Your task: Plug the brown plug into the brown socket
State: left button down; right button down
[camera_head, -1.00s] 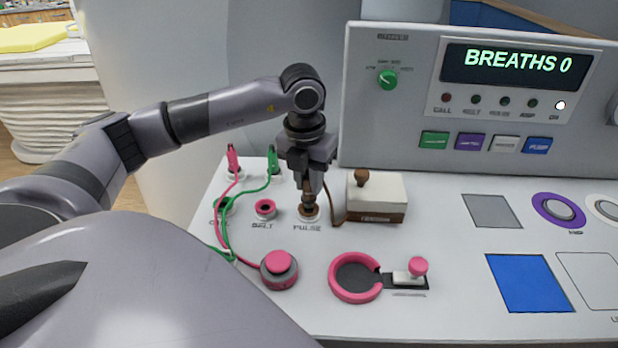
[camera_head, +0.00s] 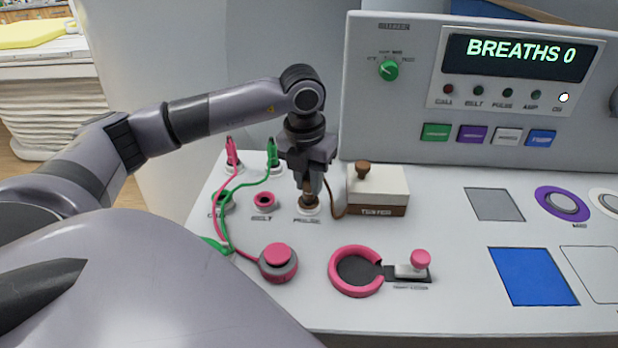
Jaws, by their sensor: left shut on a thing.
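My left gripper (camera_head: 309,182) points straight down over the desk and is shut on the brown plug (camera_head: 308,198). The plug is upright, and its lower end is at the brown socket with the pale rim (camera_head: 308,210), labelled PULSE. The plug hides most of the socket opening; I cannot tell how deep the plug sits. A brown cord (camera_head: 335,210) runs from the plug to the white and brown box (camera_head: 377,190) on the right. My right gripper is not in view.
The pink socket (camera_head: 264,201) is just left. A pink knob (camera_head: 278,258), a pink ring (camera_head: 333,281) and a slider (camera_head: 419,263) lie in front. The upright console (camera_head: 400,110) rises behind.

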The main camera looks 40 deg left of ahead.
pick_arm(q)
jog(key=c, duration=0.9)
grip_release()
jog(key=shift+s+d+r, duration=0.1)
jog(key=shift+s+r, duration=0.1)
jog(key=shift+r, duration=1.6)
jog(key=shift+s+r, duration=0.2)
jog(key=shift+r, duration=1.55)
